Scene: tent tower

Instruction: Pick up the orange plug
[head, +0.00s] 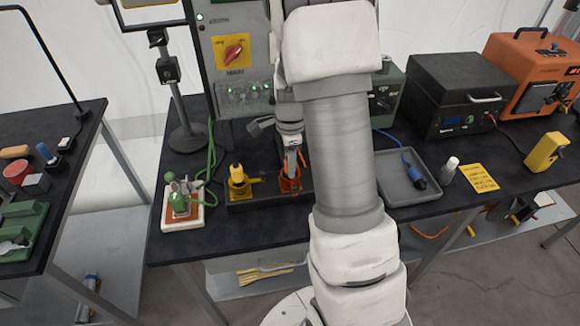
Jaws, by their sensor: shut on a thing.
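The orange plug (290,185) is at the right part of a low black base (263,200) on the dark workbench, below the control panel. My gripper (292,164) points down at the orange plug from above, with its fingers shut on the plug's upper part. The plug looks upright. My arm passes close on the right and hides part of the bench behind it. I cannot tell whether the plug is still seated in the base or lifted slightly.
A yellow plug (237,177) stands close left on the same base. A grey tray (425,193) with a blue plug (417,179) lies right of my arm. A vertical stand (178,95) rises behind.

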